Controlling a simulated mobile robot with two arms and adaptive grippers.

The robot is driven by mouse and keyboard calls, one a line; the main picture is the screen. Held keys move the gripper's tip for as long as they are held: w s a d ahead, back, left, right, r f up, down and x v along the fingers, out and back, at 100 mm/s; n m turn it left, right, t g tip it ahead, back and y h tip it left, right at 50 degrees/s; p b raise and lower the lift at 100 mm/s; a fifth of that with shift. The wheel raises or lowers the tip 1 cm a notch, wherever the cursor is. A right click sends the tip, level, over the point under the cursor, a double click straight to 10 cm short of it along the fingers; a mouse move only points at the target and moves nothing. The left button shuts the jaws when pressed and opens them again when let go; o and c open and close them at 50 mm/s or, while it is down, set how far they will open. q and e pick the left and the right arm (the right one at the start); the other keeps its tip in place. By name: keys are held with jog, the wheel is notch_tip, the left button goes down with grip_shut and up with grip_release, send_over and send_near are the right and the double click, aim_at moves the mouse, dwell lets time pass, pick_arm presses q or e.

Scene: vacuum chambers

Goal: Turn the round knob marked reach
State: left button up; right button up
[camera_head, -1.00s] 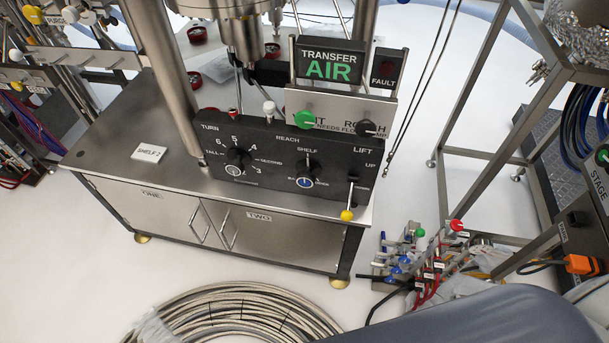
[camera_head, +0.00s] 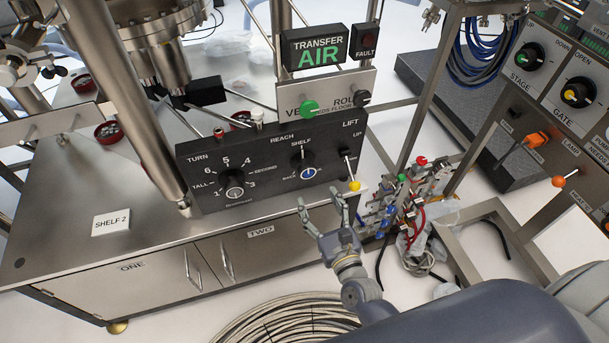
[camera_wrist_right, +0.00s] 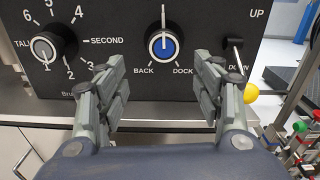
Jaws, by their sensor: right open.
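The reach knob (camera_head: 308,173) is a round knob with a blue face and a white pointer on the black panel (camera_head: 262,190), under the words REACH and SHELF. In the right wrist view the knob (camera_wrist_right: 163,46) sits above and between the fingertips, its pointer straight up, with BACK and DOCK printed below. My right gripper (camera_head: 322,205) is open and empty, in front of and below the knob, apart from it. In the right wrist view its two fingers (camera_wrist_right: 162,85) are spread wide. My left gripper is not in view.
The turn knob (camera_head: 235,186) is left of the reach knob. The lift lever (camera_head: 350,172) with its yellow ball is close on the right. Green (camera_head: 309,107) and black (camera_head: 362,98) knobs sit above. Small valves (camera_head: 405,195) stand right of the cabinet.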

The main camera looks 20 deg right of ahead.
aim_at(309, 172)
jog(key=shift+m, duration=0.6)
jog(key=w, duration=0.2)
jog(key=w+r, duration=0.1)
jog(key=w, duration=0.1)
jog(key=shift+w+d+r+p, duration=0.1)
jog(key=shift+d+p, duration=0.1)
jog(key=shift+p, duration=0.1)
jog(key=w, duration=0.5)
jog(key=shift+w+a, duration=0.1)
jog(key=shift+w, duration=0.05)
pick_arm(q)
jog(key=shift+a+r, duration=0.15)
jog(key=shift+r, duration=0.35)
pick_arm(e)
jog(key=shift+w, duration=0.65)
jog(key=shift+c, duration=0.5)
jog(key=c, duration=0.9)
